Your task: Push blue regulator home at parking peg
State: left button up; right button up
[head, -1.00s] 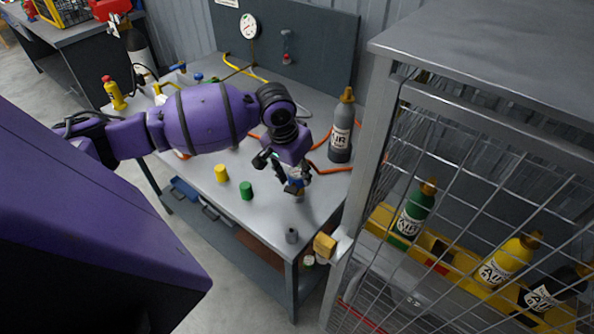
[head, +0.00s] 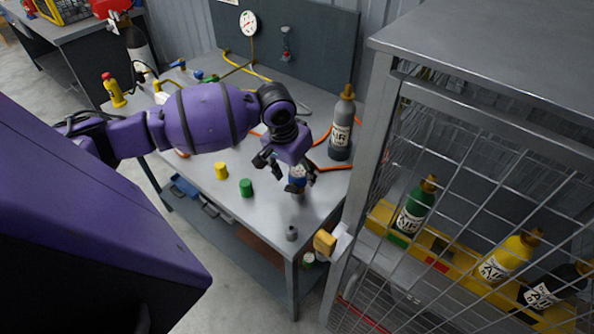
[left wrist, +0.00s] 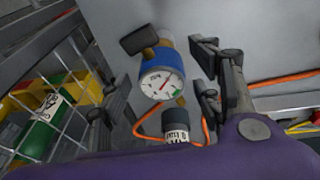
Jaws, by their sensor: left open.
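The blue regulator (head: 297,172) stands near the right side of the bench, with a short grey stub under it that may be the parking peg (head: 299,196). In the left wrist view the regulator (left wrist: 162,80) shows its white gauge face, brass fittings and a black knob. My left gripper (head: 287,168) is open around or just above the regulator, its black fingers apart. Whether any finger touches it, and how the regulator sits on the stub, I cannot tell. My right gripper is not in view.
A grey AIR cylinder (head: 342,125) stands behind the regulator, near an orange hose. Yellow (head: 221,171) and green (head: 246,187) caps stand left of the gripper. A small grey cylinder (head: 291,233) is at the front corner. A mesh cage (head: 470,180) closes off the right.

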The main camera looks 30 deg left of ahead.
pick_arm(q)
jog(key=v, duration=1.2)
jog(key=shift+s+f, duration=0.1)
jog(key=shift+s, duration=0.05)
